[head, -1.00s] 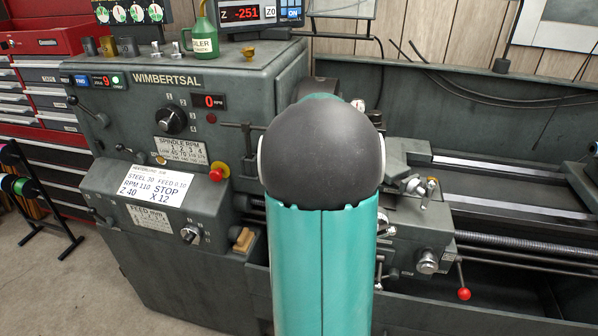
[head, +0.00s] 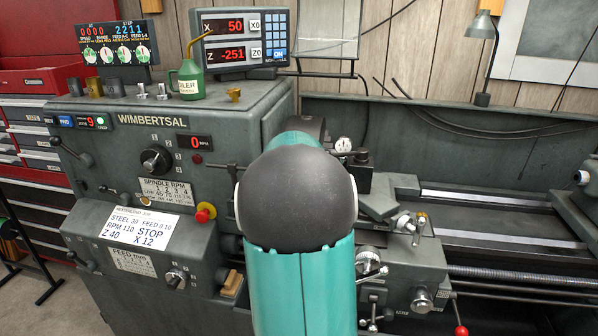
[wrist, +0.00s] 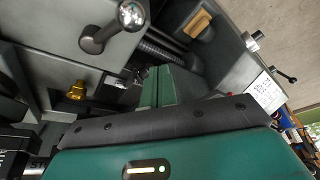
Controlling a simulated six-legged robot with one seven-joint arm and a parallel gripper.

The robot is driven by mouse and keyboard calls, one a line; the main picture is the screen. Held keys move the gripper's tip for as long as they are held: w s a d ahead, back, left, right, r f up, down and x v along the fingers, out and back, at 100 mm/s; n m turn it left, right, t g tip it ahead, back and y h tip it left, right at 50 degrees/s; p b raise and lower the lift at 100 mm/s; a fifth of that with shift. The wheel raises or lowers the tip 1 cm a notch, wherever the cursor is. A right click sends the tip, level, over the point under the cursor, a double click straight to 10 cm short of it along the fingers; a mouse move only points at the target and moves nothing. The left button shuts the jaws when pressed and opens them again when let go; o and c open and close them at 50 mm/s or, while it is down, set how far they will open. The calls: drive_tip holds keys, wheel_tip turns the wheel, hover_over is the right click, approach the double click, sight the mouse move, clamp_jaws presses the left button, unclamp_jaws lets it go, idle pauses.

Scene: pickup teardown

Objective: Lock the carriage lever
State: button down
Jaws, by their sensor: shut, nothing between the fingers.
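The lathe carriage (head: 425,262) is right of my arm in the head view, with several chrome levers and knobs on its front. A small lever (head: 374,318) sits low on the carriage beside my arm; I cannot tell whether it is the lock lever. In the wrist view, a chrome lever with a rounded end (wrist: 130,15) stands out from a grey face at upper left. My gripper (wrist: 160,72) is shut and empty, its green fingers pointing toward the leadscrew area. It appears apart from the chrome lever. My arm hides the gripper in the head view.
A red-knobbed lever (head: 461,330) hangs at the carriage's lower right. The headstock (head: 120,150) with a red stop button (head: 203,214) stands left of my arm. A wooden-handled brush or block (wrist: 197,23) and a brass fitting (wrist: 77,90) are near my gripper.

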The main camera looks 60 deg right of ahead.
drive_tip(key=d+v, duration=0.1)
drive_tip(key=v, duration=1.9)
drive_tip(key=shift+s+d, duration=0.2)
drive_tip(key=shift+s, duration=0.1)
drive_tip(key=shift+f, duration=0.15)
drive_tip(key=w+a+n, duration=0.1)
drive_tip(key=w+a, duration=0.2)
drive_tip(key=a, duration=1)
drive_tip(key=s+a+f+n, duration=0.1)
drive_tip(key=s+a+f, duration=0.1)
drive_tip(key=a, duration=0.7)
drive_tip(key=s+a+f+n+t+y, duration=0.1)
drive_tip(key=a+f, duration=0.3)
drive_tip(key=a, duration=0.5)
drive_tip(key=s+a+f+n, duration=0.1)
drive_tip(key=s+a+f, duration=0.2)
drive_tip(key=a, duration=0.6)
drive_tip(key=shift+s+t, duration=0.4)
drive_tip(key=shift+s, duration=0.05)
drive_tip(key=shift+d, duration=0.15)
